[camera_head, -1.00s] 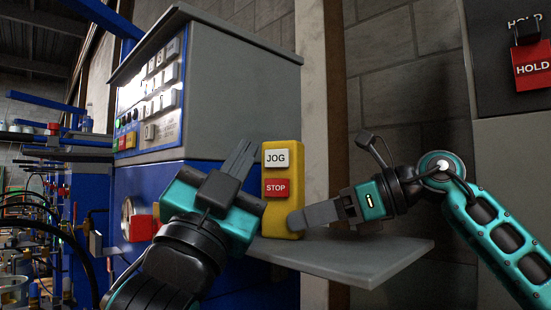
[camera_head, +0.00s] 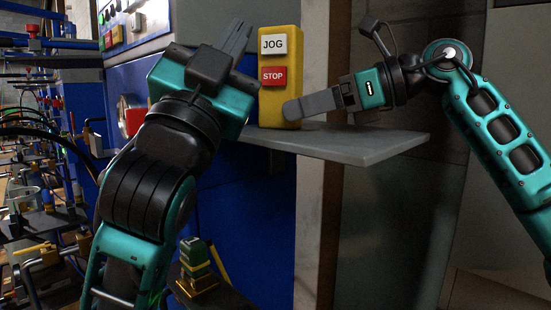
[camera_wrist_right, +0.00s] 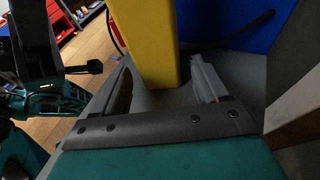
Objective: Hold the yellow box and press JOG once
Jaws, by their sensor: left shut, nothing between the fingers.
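The yellow box (camera_head: 281,102) stands upright on a grey shelf (camera_head: 345,145). Its front has a white JOG button (camera_head: 273,44) above a red STOP button (camera_head: 273,76). My right gripper (camera_head: 290,110) comes in from the right, one finger overlapping the front of the box's lower part. In the right wrist view, the fingers are apart with the lower yellow box (camera_wrist_right: 148,50) between them, and a gap shows beside the right finger. My left gripper (camera_head: 238,36) is shut and empty, its tip left of the JOG button and apart from it in the picture.
A blue machine cabinet (camera_head: 235,190) stands behind the shelf, with a panel of buttons (camera_head: 125,15) at upper left. Racks with hoses and parts (camera_head: 40,150) fill the left side. The shelf is bare to the right of the box.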

